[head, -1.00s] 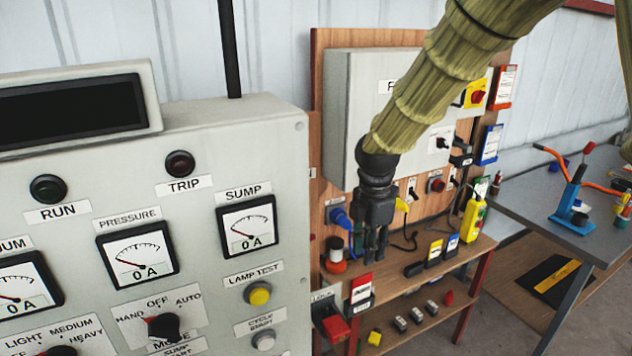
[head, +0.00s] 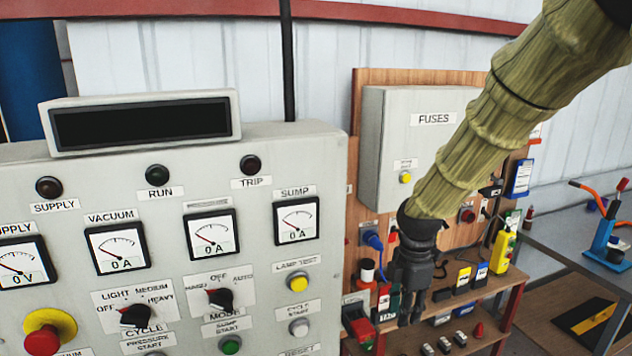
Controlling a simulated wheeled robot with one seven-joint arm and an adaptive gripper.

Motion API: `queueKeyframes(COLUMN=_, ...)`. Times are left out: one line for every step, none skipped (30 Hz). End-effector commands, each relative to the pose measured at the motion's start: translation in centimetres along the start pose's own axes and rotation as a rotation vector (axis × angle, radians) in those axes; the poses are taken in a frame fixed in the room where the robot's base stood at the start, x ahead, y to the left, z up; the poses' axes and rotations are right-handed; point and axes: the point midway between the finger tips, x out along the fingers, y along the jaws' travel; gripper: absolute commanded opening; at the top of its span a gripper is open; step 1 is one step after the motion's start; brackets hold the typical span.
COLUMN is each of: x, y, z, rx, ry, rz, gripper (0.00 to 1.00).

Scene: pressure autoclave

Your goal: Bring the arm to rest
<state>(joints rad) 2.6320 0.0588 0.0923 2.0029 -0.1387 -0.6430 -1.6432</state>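My gripper (head: 411,312) hangs at the end of my sleeved arm, pointing down, in front of the wooden board and shelf right of the grey control panel (head: 262,262). Its dark fingers look slightly apart with nothing visible between them. It appears clear of the panel, though the depth gap is hard to judge. The arm comes in from the upper right and covers part of the fuse box (head: 385,148) and the board behind it.
The panel carries gauges, selector knobs, a yellow lamp test button (head: 297,284) and a red emergency button (head: 42,342). A wooden shelf (head: 508,290) with small devices stands behind my gripper. A grey table (head: 560,240) with a blue tool (head: 608,240) is at the right.

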Motion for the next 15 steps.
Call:
queueKeyframes(x=1.2, y=-0.3, z=0.0, rx=0.022, ry=0.003, rz=-0.004, gripper=0.28)
queueKeyframes(x=1.8, y=-0.3, z=0.0, rx=0.035, ry=0.005, rz=-0.003, gripper=0.28)
queueKeyframes(x=2.8, y=-0.5, z=-0.1, rx=0.058, ry=0.007, rz=-0.003, gripper=0.28)
queueKeyframes(x=3.4, y=-0.6, z=-0.1, rx=0.073, ry=0.009, rz=-0.003, gripper=0.28)
queueKeyframes(x=4.2, y=-0.8, z=-0.2, rx=0.091, ry=0.011, rz=-0.003, gripper=0.28)
queueKeyframes(x=5.2, y=-1.0, z=-0.2, rx=0.115, ry=0.014, rz=-0.003, gripper=0.28)
queueKeyframes(x=6.0, y=-1.1, z=-0.3, rx=0.135, ry=0.016, rz=-0.004, gripper=0.28)
queueKeyframes(x=7.0, y=-1.3, z=-0.3, rx=0.156, ry=0.018, rz=-0.005, gripper=0.28)
queueKeyframes(x=8.3, y=-1.6, z=-0.4, rx=0.187, ry=0.021, rz=-0.005, gripper=0.28)
queueKeyframes(x=9.4, y=-1.8, z=-0.5, rx=0.213, ry=0.024, rz=-0.005, gripper=0.28)
queueKeyframes(x=10.6, y=-2.2, z=-0.6, rx=0.242, ry=0.026, rz=-0.007, gripper=0.28)
queueKeyframes(x=12.3, y=-2.7, z=-0.7, rx=0.284, ry=0.030, rz=-0.009, gripper=0.28)
queueKeyframes(x=13.7, y=-3.0, z=-0.8, rx=0.319, ry=0.033, rz=-0.009, gripper=0.28)
queueKeyframes(x=15.2, y=-3.5, z=-0.9, rx=0.357, ry=0.036, rz=-0.010, gripper=0.28)
queueKeyframes(x=17.1, y=-4.3, z=-1.1, rx=0.408, ry=0.039, rz=-0.012, gripper=0.28)
